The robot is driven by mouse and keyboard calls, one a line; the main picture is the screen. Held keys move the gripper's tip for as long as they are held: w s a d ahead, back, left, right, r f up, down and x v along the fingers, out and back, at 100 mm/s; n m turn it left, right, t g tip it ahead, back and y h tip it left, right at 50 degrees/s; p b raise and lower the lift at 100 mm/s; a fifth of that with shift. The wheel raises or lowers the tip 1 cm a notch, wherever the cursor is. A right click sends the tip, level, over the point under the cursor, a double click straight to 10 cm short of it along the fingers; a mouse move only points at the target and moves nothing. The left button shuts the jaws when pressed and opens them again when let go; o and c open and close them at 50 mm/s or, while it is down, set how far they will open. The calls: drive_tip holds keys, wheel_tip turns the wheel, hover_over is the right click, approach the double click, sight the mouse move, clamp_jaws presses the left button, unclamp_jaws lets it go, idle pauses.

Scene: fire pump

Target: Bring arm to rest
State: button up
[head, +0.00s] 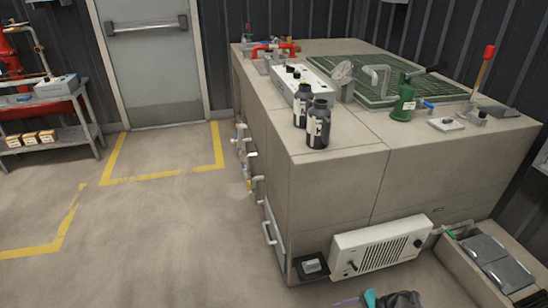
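The task names no other object. A large beige cabinet (330,190) fills the middle and right, its top crowded with fittings. Two dark bottles stand near its front left corner, the nearer one (318,125) in front of the other (302,105). A green bottle-shaped item (404,103) stands farther right, near a dark green grid panel (372,78).
A white vented unit (380,250) sits low at the cabinet's front. A grey-lidded bin (490,262) is at the lower right. A shelf (55,125) stands left of a door (152,60). The floor (150,230) is open at left.

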drive_tip(key=s+a+r+n+g+h+p, duration=0.3)
drive_tip(key=s+a+r+n+g+p, duration=0.15)
drive_tip(key=s+a, duration=0.55)
drive_tip(key=s+r+n+g+h+p, duration=0.3)
drive_tip(key=s+r+n+h+p, duration=0.2)
drive_tip(key=s, duration=0.5)
drive_tip(key=shift+s+a+r+n+h+p, duration=0.35)
drive_tip(key=shift+r+n+h, duration=0.4)
drive_tip(key=shift+r, duration=0.3)
drive_tip(key=shift+w, duration=0.1)
